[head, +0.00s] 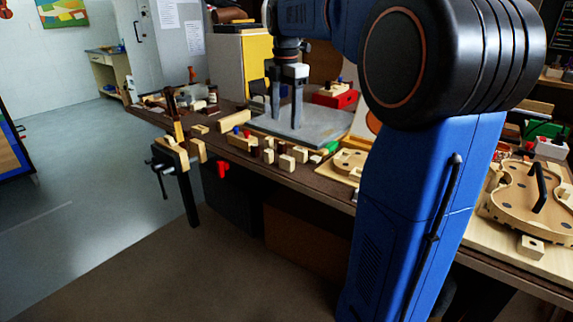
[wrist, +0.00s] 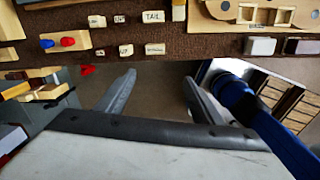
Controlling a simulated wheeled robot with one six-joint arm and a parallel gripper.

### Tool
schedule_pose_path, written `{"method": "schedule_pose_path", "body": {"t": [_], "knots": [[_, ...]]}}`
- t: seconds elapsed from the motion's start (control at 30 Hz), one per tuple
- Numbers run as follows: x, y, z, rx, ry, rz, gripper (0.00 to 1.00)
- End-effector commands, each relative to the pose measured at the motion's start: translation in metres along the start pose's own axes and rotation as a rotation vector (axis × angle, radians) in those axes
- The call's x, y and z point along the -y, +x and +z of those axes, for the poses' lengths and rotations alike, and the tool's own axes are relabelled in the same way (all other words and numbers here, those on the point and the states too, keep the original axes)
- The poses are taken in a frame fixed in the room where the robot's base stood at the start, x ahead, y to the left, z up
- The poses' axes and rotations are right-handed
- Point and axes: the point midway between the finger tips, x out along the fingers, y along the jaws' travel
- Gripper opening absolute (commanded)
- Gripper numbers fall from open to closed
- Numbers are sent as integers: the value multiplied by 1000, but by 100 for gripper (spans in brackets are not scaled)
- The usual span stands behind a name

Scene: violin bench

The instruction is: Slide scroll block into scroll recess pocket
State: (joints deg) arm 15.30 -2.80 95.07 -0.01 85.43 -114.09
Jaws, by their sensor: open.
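My gripper (head: 286,122) is open and empty, pointing down over a grey slab (head: 330,138) on the bench. Its two fingers also show in the wrist view (wrist: 158,88), with nothing between them. Several small pale wooden blocks with labels stand along the bench, one marked TAIL (wrist: 152,16). Another labelled block (wrist: 154,49) lies below it in the wrist view, its word too small to read. I cannot tell which block is the scroll block. A pale wooden board with recesses (wrist: 229,12) is at the top right there; I cannot tell whether it has the scroll recess pocket.
The brown bench top (wrist: 200,42) carries blue and red pegs (wrist: 68,42) on a wooden holder. A violin-shaped mould (head: 515,205) lies at right. Open floor (head: 85,200) is at left.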

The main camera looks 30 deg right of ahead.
Motion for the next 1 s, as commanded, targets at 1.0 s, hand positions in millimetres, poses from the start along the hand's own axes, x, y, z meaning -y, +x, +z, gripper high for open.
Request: {"method": "schedule_pose_path", "body": {"t": [1.0], "knots": [[-20, 109, 26, -21, -195, -37, 61]]}}
